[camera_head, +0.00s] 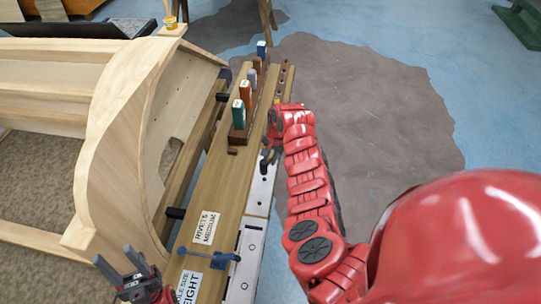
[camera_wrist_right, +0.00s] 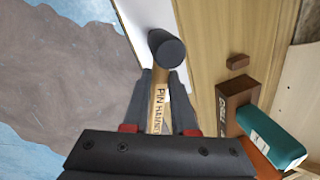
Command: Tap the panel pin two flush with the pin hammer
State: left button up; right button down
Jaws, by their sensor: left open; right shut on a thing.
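My right gripper (camera_head: 271,140) is above the pale strip on the right side of the bench. In the right wrist view its fingers (camera_wrist_right: 157,103) are shut on the pin hammer's wooden handle (camera_wrist_right: 158,92), lettered "PIN HAMM...". The hammer's dark round head (camera_wrist_right: 168,49) sticks out past the fingers, over the pale strip and bench edge. My left gripper (camera_head: 134,277) is open and empty at the lower left, beside the wooden frame. A pale strip (camera_head: 260,187) with small dark dots runs along the bench; I cannot tell panel pin two among them.
A wooden rack (camera_head: 237,137) with several coloured upright blocks stands on the bench (camera_head: 217,190); a teal block (camera_wrist_right: 272,137) is close to my right gripper. A blue-handled tool (camera_head: 212,257) lies near the labels. A large curved wooden frame (camera_head: 125,130) fills the left.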

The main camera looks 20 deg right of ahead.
notch_tip(320, 180, down, 5)
jog(key=shift+b, duration=1)
jog(key=shift+w+r+p, duration=0.1)
jog(key=shift+r+p, duration=0.15)
jog(key=shift+p, duration=0.1)
notch_tip(320, 180, up, 5)
jog(key=p, duration=0.4)
jog(key=shift+r+p, duration=0.2)
jog(key=shift+p, duration=0.2)
jog(key=shift+f, duration=0.15)
